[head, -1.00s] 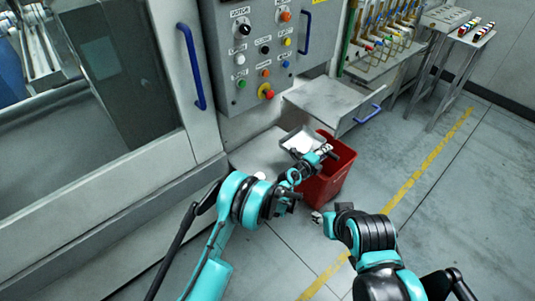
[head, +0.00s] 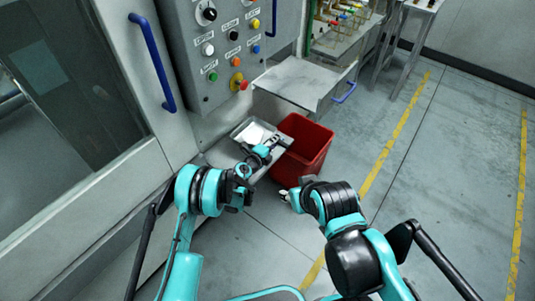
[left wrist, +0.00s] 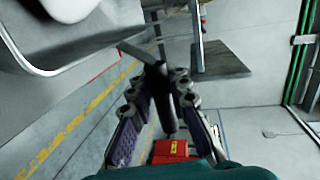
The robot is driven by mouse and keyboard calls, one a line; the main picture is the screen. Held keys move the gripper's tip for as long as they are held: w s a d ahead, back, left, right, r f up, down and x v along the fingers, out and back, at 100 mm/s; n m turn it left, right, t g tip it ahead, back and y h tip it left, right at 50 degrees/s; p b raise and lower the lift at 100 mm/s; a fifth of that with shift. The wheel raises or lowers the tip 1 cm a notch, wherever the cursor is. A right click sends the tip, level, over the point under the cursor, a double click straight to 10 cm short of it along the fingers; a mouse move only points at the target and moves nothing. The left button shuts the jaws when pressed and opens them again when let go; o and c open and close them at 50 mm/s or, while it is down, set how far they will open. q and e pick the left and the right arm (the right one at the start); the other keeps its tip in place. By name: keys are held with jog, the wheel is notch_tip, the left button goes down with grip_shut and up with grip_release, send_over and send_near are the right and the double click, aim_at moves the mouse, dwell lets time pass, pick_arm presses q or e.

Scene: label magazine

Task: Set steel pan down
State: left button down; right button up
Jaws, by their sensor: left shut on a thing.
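The steel pan (head: 241,128) is a shallow grey tray with something white inside. It is in the middle of the head view, over the pale ledge at the machine's foot; I cannot tell whether it touches the ledge. My left gripper (head: 273,143) is shut at the pan's right side and holds it.
A red bin (head: 308,138) stands on the floor just right of the pan. A steel drawer tray (head: 298,82) with a blue handle juts out above and behind it. The control panel (head: 222,40) rises behind. The floor to the right is clear.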

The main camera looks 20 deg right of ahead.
pick_arm(q)
jog(key=a+f+b, duration=0.1)
jog(key=f, duration=0.1)
jog(key=a+f+b, duration=0.1)
jog(key=f, duration=0.1)
jog(key=a+f, duration=0.1)
jog(key=f, duration=0.1)
jog(key=shift+b, duration=0.4)
jog(key=shift+r, duration=0.15)
jog(key=c, duration=1.4)
grip_release()
jog(key=shift+c, duration=0.2)
jog(key=shift+a, duration=0.1)
